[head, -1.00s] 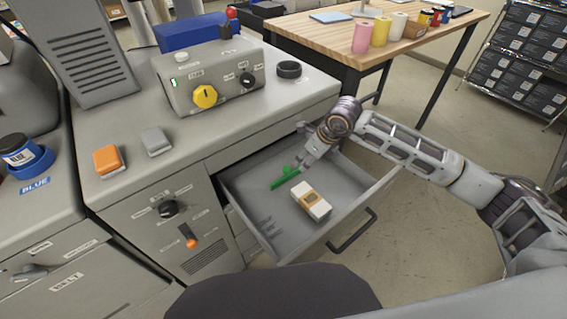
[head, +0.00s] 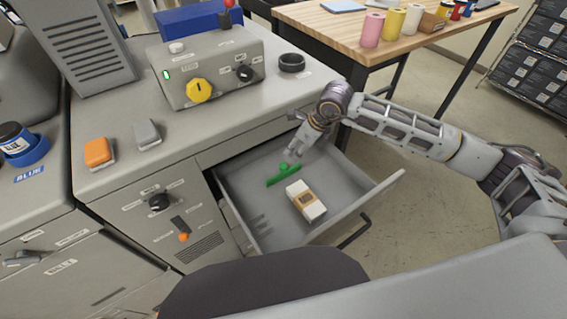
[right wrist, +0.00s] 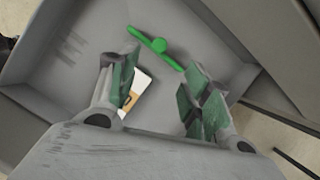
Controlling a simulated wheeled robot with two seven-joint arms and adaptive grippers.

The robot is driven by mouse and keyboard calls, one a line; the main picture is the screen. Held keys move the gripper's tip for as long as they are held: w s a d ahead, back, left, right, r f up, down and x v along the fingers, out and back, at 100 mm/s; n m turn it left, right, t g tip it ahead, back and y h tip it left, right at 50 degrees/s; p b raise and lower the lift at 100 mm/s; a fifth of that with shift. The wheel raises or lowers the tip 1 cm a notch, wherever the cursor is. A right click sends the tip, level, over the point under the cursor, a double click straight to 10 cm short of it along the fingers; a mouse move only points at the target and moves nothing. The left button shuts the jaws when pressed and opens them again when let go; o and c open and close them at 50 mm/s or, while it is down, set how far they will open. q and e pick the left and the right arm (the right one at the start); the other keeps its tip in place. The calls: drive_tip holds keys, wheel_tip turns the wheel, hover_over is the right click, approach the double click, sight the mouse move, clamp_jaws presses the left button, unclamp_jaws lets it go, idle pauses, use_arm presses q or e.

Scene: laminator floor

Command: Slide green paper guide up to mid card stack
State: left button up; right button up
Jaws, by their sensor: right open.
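The green paper guide (head: 284,174), a bar with a round knob, lies in the open drawer, behind the card stack and apart from it. The card stack (head: 313,210) is white with a brown band and lies nearer the drawer front. My right gripper (head: 294,146) is above the rear of the drawer, just beyond the guide. In the right wrist view, the open fingers (right wrist: 155,92) are spread and empty. The guide (right wrist: 155,45) shows past the fingertips, and the card stack (right wrist: 138,88) is partly hidden behind the left finger. My left gripper is not in view.
The grey drawer (head: 383,190) has raised walls around guide and cards, with slots at its left. The cabinet top above holds a control box (head: 222,66), a black ring (head: 291,62), and orange and grey blocks. A wooden table stands behind.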

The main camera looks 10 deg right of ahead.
sight(283, 165)
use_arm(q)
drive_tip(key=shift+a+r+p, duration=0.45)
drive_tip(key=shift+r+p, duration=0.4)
use_arm(e)
drive_tip(key=shift+x, duration=6.95)
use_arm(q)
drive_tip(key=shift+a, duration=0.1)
use_arm(e)
clamp_jaws()
